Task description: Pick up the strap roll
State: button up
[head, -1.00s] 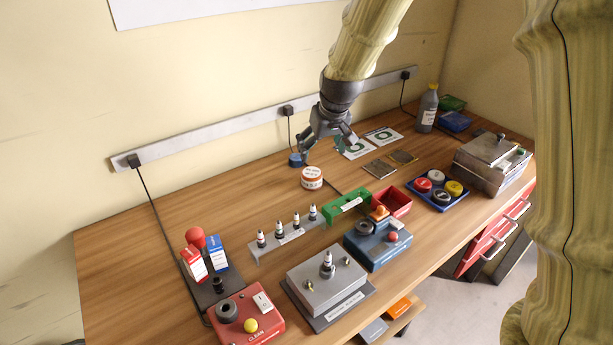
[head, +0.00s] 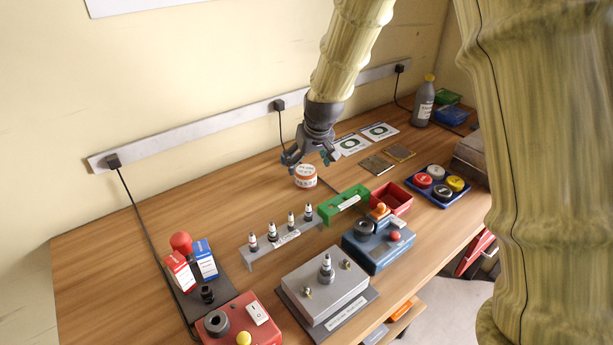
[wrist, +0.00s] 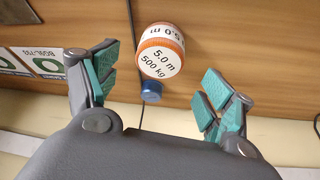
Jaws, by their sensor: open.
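The strap roll (head: 306,177) is a short white and orange cylinder standing on the wooden bench. In the wrist view the strap roll (wrist: 160,52) shows its top, printed "5.0 m 500 kg", between and beyond the fingertips. My gripper (head: 306,163) is just above and behind the roll in the head view. A gap to the roll is hard to judge from the head view.
A small blue object (wrist: 151,91) lies close beside the roll. A green block (head: 345,206), a rack with several black-and-white fittings (head: 282,234) and a red bin (head: 391,198) stand nearby. Printed cards (head: 351,144) lie behind. Bench left of the roll is clear.

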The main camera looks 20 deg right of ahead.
aim_at(306, 170)
jog(key=shift+p+x, duration=0.7)
jog(key=shift+x, duration=2.05)
jog(key=shift+s+d, duration=0.1)
jog(key=c, duration=1.2)
jog(key=shift+c, duration=0.2)
jog(key=shift+r, duration=0.15)
